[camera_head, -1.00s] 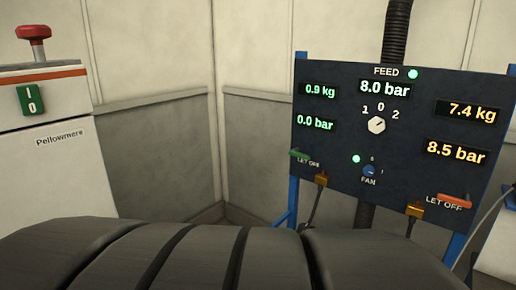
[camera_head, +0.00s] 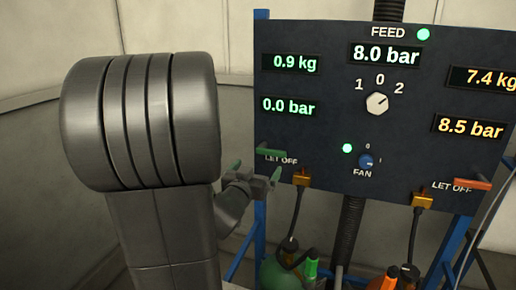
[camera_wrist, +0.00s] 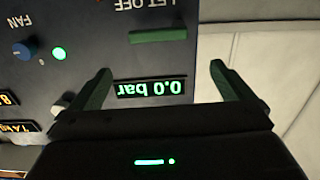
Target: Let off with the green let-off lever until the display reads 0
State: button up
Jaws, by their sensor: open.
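The green let-off lever (camera_head: 270,152) sticks out of the lower left of the dark panel, above its LET OFF label. It also shows in the wrist view (camera_wrist: 158,36), upside down, beyond my fingertips. The green-lit pressure display (camera_head: 288,106) above it reads 0.0 bar, and a green display (camera_head: 290,64) over that reads 0.9 kg. My gripper (camera_head: 256,172) is open, just below and left of the lever. In the wrist view my gripper (camera_wrist: 161,70) has its green fingers spread with nothing between the tips. They look apart from the lever.
The orange let-off lever (camera_head: 472,184) is at the lower right, under displays of 7.4 kg and 8.5 bar. The feed selector (camera_head: 377,103) and blue fan knob (camera_head: 366,161) sit mid-panel. Below hang hoses from orange fittings, with a green bottle (camera_head: 285,272) beneath.

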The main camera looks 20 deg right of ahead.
aim_at(270, 151)
jog(key=p+x, duration=0.2)
jog(key=x, duration=1.1)
jog(key=shift+w+d, duration=0.1)
jog(key=shift+d, duration=0.15)
jog(key=c, duration=1.1)
